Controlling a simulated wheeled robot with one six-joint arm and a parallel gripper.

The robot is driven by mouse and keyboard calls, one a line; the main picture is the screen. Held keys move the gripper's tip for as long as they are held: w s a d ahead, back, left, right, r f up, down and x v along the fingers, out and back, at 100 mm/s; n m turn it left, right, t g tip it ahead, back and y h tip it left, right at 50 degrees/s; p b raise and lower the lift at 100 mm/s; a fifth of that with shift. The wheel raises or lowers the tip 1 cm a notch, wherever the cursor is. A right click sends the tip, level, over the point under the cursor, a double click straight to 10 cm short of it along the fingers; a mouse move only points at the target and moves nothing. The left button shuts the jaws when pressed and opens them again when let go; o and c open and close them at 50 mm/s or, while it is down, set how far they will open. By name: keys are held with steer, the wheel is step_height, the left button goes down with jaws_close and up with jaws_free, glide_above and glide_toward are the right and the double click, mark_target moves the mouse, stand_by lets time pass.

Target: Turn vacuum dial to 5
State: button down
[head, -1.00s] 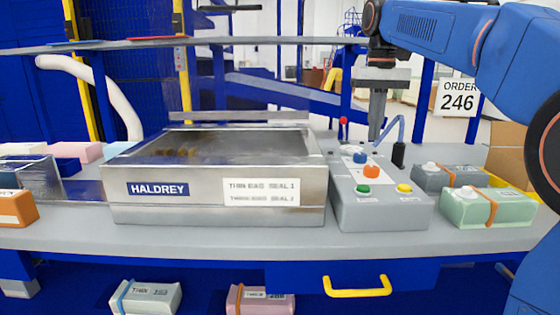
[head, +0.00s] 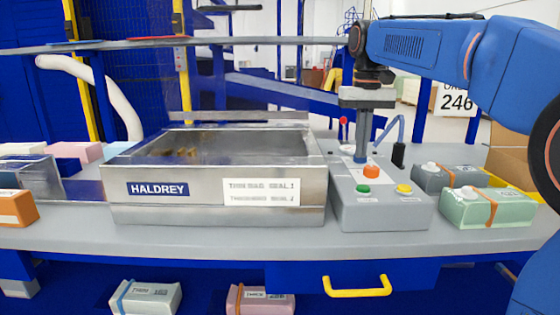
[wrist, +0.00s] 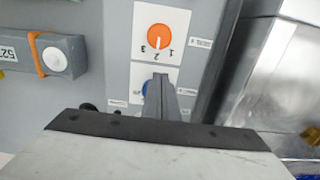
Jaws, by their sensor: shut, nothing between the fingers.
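The control box (head: 383,213) carries an orange dial (head: 371,171), which also shows in the wrist view (wrist: 159,38). It is marked 1, 2 and 3, and its white pointer line lies near the 2. A blue dial (wrist: 146,89) sits beside it and is mostly hidden by my fingers; its setting cannot be read. Small labels beside the dials are too blurred to read, so which is the vacuum dial cannot be told from the lettering. My gripper (head: 361,159) points down, shut and empty, with its fingertips over or at the blue dial. Contact cannot be told.
The metal HALDREY sealer (head: 220,209) stands left of the box. A green button (head: 363,190) and yellow button (head: 404,189) sit at the box's front. A grey package (head: 437,178) and a green package (head: 490,207) lie to the right. A red-tipped post (head: 343,121) stands behind.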

steer(key=shift+f, duration=0.6)
steer(key=shift+w, duration=0.1)
steer(key=shift+d, duration=0.55)
stand_by(0.5)
steer(key=shift+s, duration=0.45)
step_height(320, 180, up, 6)
stand_by(0.5)
steer(key=shift+s, duration=0.1)
